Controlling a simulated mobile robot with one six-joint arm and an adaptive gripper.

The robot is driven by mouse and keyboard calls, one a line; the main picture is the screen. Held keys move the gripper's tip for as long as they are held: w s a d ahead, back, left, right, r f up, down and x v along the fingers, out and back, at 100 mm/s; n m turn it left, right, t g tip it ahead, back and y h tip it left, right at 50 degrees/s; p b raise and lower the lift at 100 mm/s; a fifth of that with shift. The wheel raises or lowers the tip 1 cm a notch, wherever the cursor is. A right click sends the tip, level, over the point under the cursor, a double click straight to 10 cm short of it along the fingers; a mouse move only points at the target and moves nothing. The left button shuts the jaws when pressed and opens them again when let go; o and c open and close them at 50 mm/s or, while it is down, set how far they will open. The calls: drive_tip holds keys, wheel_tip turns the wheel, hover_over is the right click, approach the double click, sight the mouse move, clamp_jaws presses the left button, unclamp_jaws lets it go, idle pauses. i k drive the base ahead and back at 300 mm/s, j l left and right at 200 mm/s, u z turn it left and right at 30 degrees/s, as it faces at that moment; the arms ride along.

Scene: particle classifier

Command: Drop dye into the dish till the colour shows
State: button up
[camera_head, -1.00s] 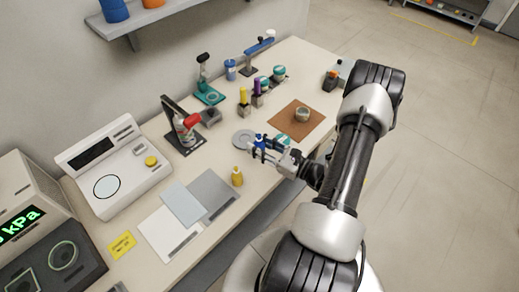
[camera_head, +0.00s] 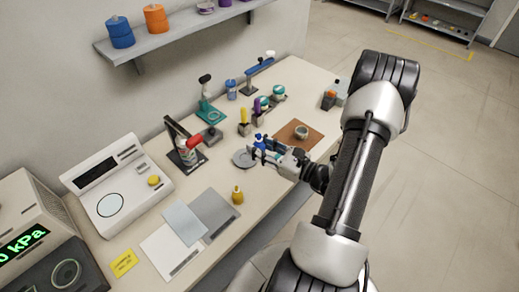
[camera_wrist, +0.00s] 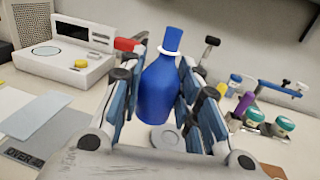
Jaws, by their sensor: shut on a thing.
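My gripper (camera_head: 263,147) is shut on a blue bottle (camera_wrist: 160,92) with a white neck ring and blue cap. The bottle is nearly upright, leaning slightly in the wrist view; it also shows in the head view (camera_head: 259,139). A small round dish (camera_head: 301,132) sits on a brown mat (camera_head: 285,137), to the right of the gripper in the head view. A grey round plate (camera_head: 243,159) lies at the lower left of the held bottle and partly shows behind it in the wrist view (camera_wrist: 165,137). The dish's contents are too small to tell.
A dark stand (camera_head: 183,145) with a red-topped bottle and a white scale-like device (camera_head: 118,190) are at left. Teal-capped jars (camera_head: 278,92) stand at the back. The right table edge is near my arm.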

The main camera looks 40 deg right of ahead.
sight(301, 133)
drive_tip(key=l, duration=1.35)
drive_tip(key=i, duration=0.05)
